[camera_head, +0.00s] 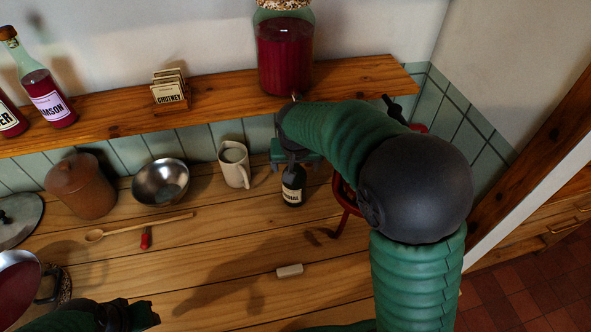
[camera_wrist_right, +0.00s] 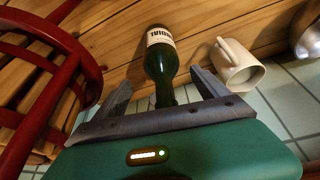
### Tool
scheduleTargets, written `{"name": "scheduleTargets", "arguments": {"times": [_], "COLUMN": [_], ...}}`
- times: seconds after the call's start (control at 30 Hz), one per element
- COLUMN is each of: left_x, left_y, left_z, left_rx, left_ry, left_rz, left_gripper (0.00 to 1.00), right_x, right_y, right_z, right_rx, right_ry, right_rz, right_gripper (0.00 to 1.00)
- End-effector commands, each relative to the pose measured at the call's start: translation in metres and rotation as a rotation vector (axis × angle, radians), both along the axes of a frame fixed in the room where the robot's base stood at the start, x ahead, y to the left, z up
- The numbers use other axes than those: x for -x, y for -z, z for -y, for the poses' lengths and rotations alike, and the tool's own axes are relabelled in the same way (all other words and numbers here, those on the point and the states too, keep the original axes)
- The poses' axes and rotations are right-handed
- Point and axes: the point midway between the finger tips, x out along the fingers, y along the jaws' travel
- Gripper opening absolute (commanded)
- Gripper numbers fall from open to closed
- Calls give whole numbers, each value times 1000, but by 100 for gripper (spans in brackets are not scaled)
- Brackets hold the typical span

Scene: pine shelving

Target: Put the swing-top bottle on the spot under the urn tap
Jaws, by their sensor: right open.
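The swing-top bottle (camera_head: 292,188), dark with a pale label, stands upright on the wooden counter below the shelf. My right gripper (camera_head: 296,161) is just behind it in the head view. In the right wrist view the bottle (camera_wrist_right: 160,58) lies between the two spread fingers of my right gripper (camera_wrist_right: 160,78), with its neck toward the palm; no grip on it shows. The urn (camera_head: 285,55), a glass jar of red liquid, stands on the shelf, its small tap (camera_head: 295,97) at the front. The spot under the tap is not clearly visible. My left gripper (camera_head: 128,316) is at the lower left, its fingers unclear.
A cream jug (camera_head: 234,165) stands close left of the bottle, and a red slatted rack or seat (camera_wrist_right: 30,75) close on the other side. A steel bowl (camera_head: 161,182), brown crock (camera_head: 80,187) and wooden spoon (camera_head: 140,226) are further left. A small pale block (camera_head: 289,271) lies in front.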

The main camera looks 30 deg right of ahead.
Motion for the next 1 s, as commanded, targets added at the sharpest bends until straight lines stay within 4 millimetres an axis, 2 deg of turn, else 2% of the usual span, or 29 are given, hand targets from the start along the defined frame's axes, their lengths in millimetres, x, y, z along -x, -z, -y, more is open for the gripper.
{"name": "scheduleTargets", "arguments": {"times": [0.03,0.13,0.3,0.37,0.47,0.5,0.6,0.7,0.77,1.0], "left_x": [0,0,0,0,0,0,0,0,0,0], "left_y": [-1,-2,-3,-3,-3,-3,-3,-3,-3,-3], "left_z": [0,0,0,0,0,0,0,0,0,0], "left_rx": [0,0,0,0,0,0,0,0,0,0], "left_ry": [0,0,0,0,0,0,0,0,0,0], "left_rz": [0,0,0,0,0,0,0,0,0,0], "left_gripper": [36,36,36,36,36,36,36,36,36,36], "right_x": [3,11,19,31,74,96,147,178,184,183], "right_y": [-14,-35,-50,-40,2,20,55,73,77,77], "right_z": [-2,-6,-11,-16,-33,-41,-57,-64,-65,-65], "right_rx": [0,-1,-2,-8,-30,-39,-46,-44,-42,-43], "right_ry": [-1,-2,-5,-38,-165,-226,-356,-430,-445,-446], "right_rz": [6,4,-4,-21,-73,-93,-127,-144,-148,-149], "right_gripper": [84,84,84,84,84,84,84,84,84,84]}}
